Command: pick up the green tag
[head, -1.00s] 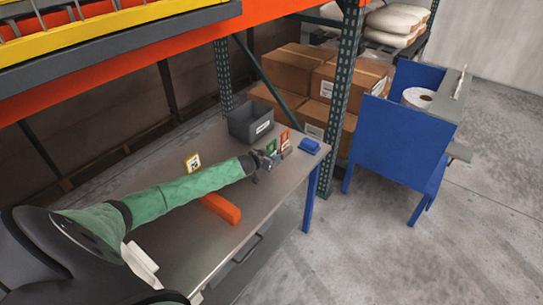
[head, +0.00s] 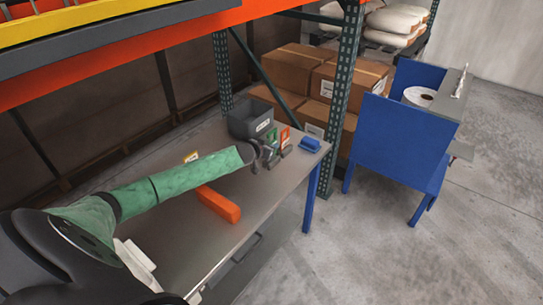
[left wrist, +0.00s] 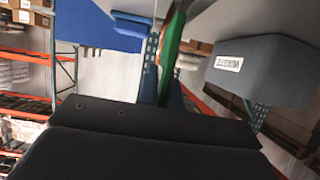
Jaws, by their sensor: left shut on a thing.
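The green tag (head: 271,136) is at the far end of the grey bench, in front of the grey bin. My left gripper (head: 267,152) is shut on it. In the left wrist view the tag (left wrist: 173,45) shows nearly edge-on as a narrow green strip beyond the dark gripper body. Its lower part is hidden by the gripper. Whether it is clear of the bench is hard to tell. An orange tag (head: 285,136) stands close on its right. My right gripper is not in view.
A grey labelled bin (head: 245,122) stands behind the tags; it also shows in the left wrist view (left wrist: 265,75). A blue object (head: 310,145) lies at the bench's right end. An orange block (head: 219,204) and a yellow-edged tag (head: 191,156) are near my left arm. A rack upright (head: 342,95) stands beyond.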

